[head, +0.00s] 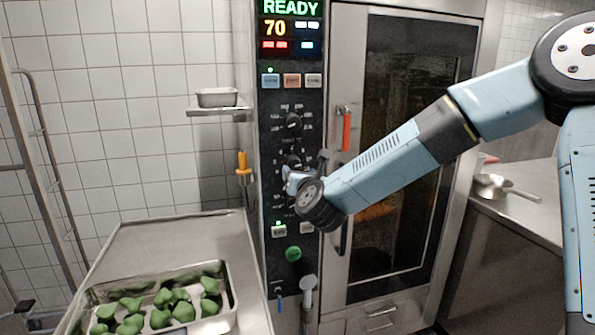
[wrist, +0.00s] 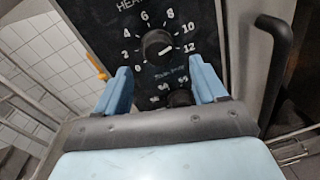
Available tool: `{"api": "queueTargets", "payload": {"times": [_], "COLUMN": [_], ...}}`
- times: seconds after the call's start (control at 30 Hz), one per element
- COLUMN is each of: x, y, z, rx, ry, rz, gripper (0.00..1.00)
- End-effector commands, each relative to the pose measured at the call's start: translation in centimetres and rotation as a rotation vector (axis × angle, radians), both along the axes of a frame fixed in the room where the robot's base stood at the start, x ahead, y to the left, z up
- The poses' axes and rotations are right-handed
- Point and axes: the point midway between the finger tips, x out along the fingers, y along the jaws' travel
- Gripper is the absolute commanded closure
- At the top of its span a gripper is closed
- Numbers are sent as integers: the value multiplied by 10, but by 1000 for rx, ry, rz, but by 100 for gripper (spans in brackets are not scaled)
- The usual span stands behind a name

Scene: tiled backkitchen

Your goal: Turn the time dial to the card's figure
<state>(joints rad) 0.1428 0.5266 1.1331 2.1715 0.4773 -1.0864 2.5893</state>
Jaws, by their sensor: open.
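In the wrist view a round black dial (wrist: 158,45) has white figures from 0 to 12 around it and a heading starting "HEA". My gripper (wrist: 161,72) is open, one pale blue finger on each side, with nothing held. In the head view my gripper (head: 290,180) is at the oven's control panel, just below a black dial (head: 293,161); another dial (head: 293,121) sits higher. I see no readable card.
The oven display (head: 288,27) reads READY and 70. A red-handled latch (head: 346,130) and dark door handle (wrist: 272,65) are right of the panel. A tray (head: 232,303) of green pieces rests on the left counter (head: 170,245). A pan (head: 490,185) stands right.

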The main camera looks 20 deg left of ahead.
Motion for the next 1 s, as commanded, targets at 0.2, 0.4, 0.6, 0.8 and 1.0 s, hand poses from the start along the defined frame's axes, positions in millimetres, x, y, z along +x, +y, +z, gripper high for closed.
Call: {"api": "queueTargets", "payload": {"times": [0.2, 0.4, 0.6, 0.8, 1.0], "x": [-38, -61, -72, -73, -73], "y": [-21, -34, -39, -39, -40], "z": [1, 1, 1, 1, 1], "rx": [-3, -1, -1, -1, -15], "ry": [-2, 0, 0, 1, -3], "rz": [-2, -3, -3, -3, 0], "gripper": [29, 29, 29, 29, 29]}}
